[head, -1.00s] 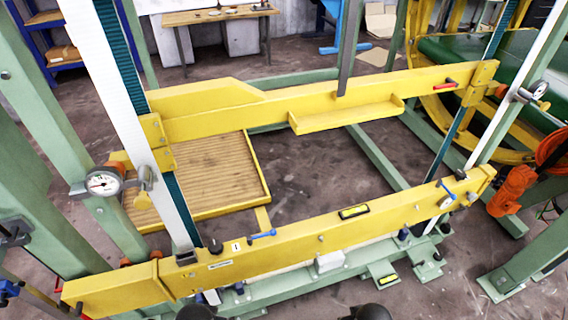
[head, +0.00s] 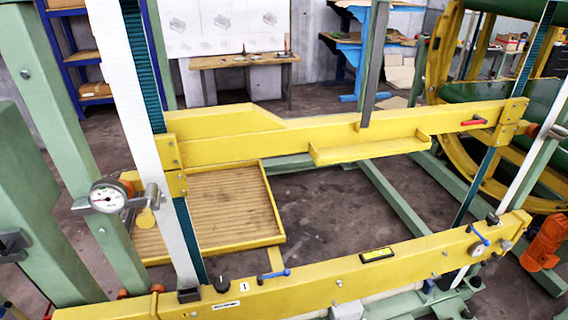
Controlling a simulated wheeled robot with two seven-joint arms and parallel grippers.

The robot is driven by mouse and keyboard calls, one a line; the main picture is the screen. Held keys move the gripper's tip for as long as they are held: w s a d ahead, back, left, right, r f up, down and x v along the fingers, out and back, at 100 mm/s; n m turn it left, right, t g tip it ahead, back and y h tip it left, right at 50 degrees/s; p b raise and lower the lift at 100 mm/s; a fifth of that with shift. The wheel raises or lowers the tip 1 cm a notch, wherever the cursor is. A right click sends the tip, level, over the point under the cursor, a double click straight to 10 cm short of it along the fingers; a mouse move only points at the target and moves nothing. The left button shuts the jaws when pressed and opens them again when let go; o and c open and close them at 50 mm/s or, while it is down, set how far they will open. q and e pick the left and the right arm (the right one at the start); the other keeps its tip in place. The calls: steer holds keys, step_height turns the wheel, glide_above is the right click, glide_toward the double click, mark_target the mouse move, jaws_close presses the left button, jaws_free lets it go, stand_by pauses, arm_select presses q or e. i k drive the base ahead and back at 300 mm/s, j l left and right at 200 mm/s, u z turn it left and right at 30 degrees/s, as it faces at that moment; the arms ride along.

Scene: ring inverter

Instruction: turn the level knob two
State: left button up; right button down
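The near yellow beam (head: 320,282) crosses the front of the machine. A black knob (head: 221,284) stands on its left part, beside a white label with a "1" (head: 243,286). Another black knob (head: 492,219) is near its right end. I read no number there, so I cannot tell for sure which one is level knob two. A level vial (head: 377,255) sits on the beam between them. Blue handles are at the left (head: 272,274) and right (head: 479,235). Neither of my grippers is in view.
A rear yellow beam (head: 290,140) with a ledge (head: 370,151) runs behind. White upright straps (head: 135,110) and green posts (head: 70,150) frame the left side. A dial gauge (head: 108,196) hangs there. A slatted platform (head: 215,208) lies behind the near beam.

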mark_target(492, 219)
steer(key=z, duration=1.3)
steer(key=u, duration=1.7)
steer(key=z, duration=1.7)
